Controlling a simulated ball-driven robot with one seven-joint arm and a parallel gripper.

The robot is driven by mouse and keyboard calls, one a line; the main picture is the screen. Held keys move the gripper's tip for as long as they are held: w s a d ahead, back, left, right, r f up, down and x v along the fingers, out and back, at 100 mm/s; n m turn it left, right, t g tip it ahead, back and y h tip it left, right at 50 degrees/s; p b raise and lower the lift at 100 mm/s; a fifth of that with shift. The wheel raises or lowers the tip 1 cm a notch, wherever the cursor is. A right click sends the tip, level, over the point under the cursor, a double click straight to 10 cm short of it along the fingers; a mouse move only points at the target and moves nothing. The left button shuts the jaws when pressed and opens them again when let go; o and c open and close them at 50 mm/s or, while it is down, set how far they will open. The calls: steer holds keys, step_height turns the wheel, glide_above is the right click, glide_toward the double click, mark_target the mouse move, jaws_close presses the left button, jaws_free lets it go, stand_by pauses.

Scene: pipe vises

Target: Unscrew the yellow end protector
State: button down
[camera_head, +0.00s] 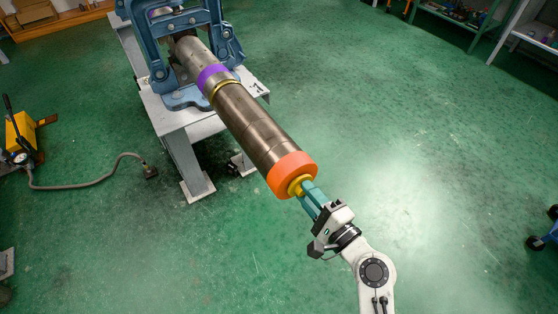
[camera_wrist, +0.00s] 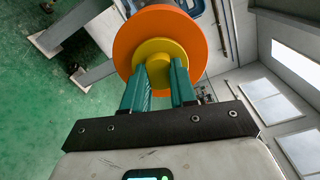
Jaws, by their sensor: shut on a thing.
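The yellow end protector (camera_head: 298,185) sits at the near end of a long metal pipe (camera_head: 252,125), in the middle of an orange ring (camera_head: 291,174). In the wrist view the yellow protector (camera_wrist: 156,47) is a round flange with a smaller hub, seated inside the orange ring (camera_wrist: 128,38). My gripper (camera_head: 308,190) reaches it from the lower right. Its two teal fingers (camera_wrist: 160,82) are shut on the protector's hub, one on each side. The fingertips partly cover the hub.
A blue vise (camera_head: 158,62) on a grey stand (camera_head: 176,124) holds the pipe's far part. A yellow pump (camera_head: 22,132) with a hose (camera_head: 85,184) lies on the floor at left. Shelves (camera_head: 455,18) stand at back right.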

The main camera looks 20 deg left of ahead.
steer(key=shift+f+n, duration=0.2)
steer(key=shift+n, duration=0.1)
steer(key=c, duration=1.5)
jaws_free()
steer(key=shift+r, duration=0.15)
jaws_close()
steer(key=shift+s+d+f, duration=0.2)
steer(key=shift+s+d, duration=0.25)
steer(key=shift+d, duration=0.05)
steer(key=v, duration=0.4)
steer(key=shift+s+d+r, duration=0.1)
steer(key=shift+d+r, duration=0.05)
